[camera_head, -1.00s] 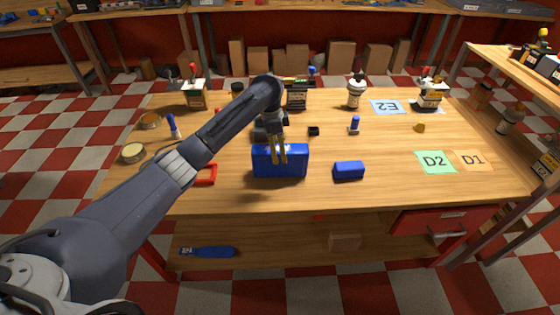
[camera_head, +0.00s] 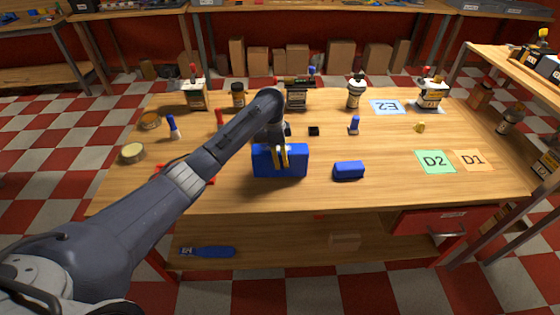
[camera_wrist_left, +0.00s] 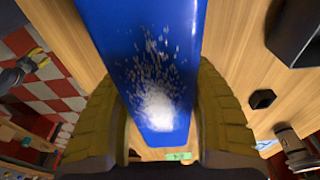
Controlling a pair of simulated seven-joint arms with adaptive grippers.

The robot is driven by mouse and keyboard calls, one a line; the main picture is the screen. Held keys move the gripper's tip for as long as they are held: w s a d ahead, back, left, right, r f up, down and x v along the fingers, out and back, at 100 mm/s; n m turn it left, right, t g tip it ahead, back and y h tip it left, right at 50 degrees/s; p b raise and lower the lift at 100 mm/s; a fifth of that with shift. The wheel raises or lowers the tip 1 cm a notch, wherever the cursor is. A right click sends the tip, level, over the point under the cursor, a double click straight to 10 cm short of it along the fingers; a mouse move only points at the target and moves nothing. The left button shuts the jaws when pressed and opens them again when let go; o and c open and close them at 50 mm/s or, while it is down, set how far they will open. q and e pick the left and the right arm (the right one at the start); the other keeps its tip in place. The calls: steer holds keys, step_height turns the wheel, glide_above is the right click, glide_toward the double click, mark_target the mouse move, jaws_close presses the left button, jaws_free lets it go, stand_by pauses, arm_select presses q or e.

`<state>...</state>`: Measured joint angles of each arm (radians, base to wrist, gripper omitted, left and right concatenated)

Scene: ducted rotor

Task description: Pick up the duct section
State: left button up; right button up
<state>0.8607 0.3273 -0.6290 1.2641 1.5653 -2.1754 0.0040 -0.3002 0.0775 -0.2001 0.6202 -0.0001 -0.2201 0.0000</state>
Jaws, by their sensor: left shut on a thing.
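The duct section (camera_head: 297,164), a large plain blue block, stands upright near the middle of the table's front part. My left gripper (camera_head: 280,158) reaches down over it with yellow fingers. In the left wrist view the duct section (camera_wrist_left: 150,50) fills the space between the two yellow fingers, with a white glare on its face. The gripper is shut on it. In the head view the block appears to rest on the table; no gap below it shows.
A smaller blue block (camera_head: 348,170) lies just to the right. A red frame (camera_head: 200,181) lies left, partly behind my arm. Green D2 (camera_head: 435,161) and orange D1 (camera_head: 474,160) cards lie right.

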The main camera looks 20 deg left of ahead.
arm_select(q)
steer(key=c, duration=0.5)
steer(key=shift+c, duration=0.2)
